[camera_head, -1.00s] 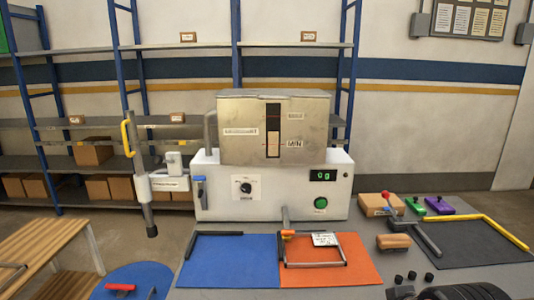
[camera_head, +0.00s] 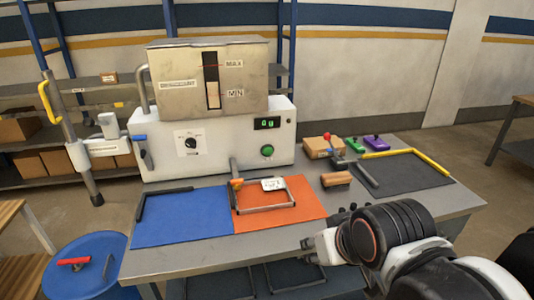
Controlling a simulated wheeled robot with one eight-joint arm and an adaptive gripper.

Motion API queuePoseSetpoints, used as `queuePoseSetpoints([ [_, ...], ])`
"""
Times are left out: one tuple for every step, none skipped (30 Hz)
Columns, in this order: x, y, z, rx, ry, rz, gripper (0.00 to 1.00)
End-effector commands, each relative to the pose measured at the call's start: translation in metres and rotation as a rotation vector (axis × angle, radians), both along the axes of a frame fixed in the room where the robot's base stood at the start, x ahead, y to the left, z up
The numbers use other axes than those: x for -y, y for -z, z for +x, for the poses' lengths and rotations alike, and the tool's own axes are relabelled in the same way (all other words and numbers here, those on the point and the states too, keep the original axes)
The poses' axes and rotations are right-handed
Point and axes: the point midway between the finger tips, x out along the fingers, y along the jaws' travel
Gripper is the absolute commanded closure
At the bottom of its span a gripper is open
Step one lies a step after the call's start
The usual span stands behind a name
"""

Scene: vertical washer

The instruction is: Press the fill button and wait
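The green fill button (camera_head: 267,151) is on the front of the white machine base (camera_head: 225,160), below a small display (camera_head: 267,123) with green characters that I cannot read surely. A metal tank (camera_head: 180,90) on top has a level window (camera_head: 211,80) marked MAX and MIN. The window is dark above and pale below, near the MIN line. My gripper (camera_head: 312,245) is at the table's front edge, apart from the button, at the end of my arm on the right. Its fingers are too small to tell open or shut.
A blue mat (camera_head: 180,219) and an orange mat (camera_head: 308,205) with a metal frame lie before the machine. A dark mat (camera_head: 405,173), a brown block (camera_head: 336,179) and small coloured boxes are on the right. A blue drum (camera_head: 90,272) stands at left.

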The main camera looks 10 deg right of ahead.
Motion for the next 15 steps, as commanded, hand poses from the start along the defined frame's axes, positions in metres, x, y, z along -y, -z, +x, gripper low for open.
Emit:
queuePoseSetpoints([
  [0.0,0.0,0.0,0.0,0.0,0.0,0.77],
  [0.0,0.0,0.0,0.0,0.0,0.0,0.84],
  [0.0,0.0,0.0,0.0,0.0,0.0,0.93],
  [0.0,0.0,0.0,0.0,0.0,0.0,1.0],
  [0.0,0.0,0.0,0.0,0.0,0.0,1.0],
  [0.0,0.0,0.0,0.0,0.0,0.0,1.0],
  [0.0,0.0,0.0,0.0,0.0,0.0,1.0],
  [0.0,0.0,0.0,0.0,0.0,0.0,1.0],
  [0.0,0.0,0.0,0.0,0.0,0.0,1.0],
  [0.0,0.0,0.0,0.0,0.0,0.0,1.0],
  [0.0,0.0,0.0,0.0,0.0,0.0,1.0],
  [0.0,0.0,0.0,0.0,0.0,0.0,1.0],
  [0.0,0.0,0.0,0.0,0.0,0.0,1.0],
  [0.0,0.0,0.0,0.0,0.0,0.0,1.0],
  [0.0,0.0,0.0,0.0,0.0,0.0,1.0],
])
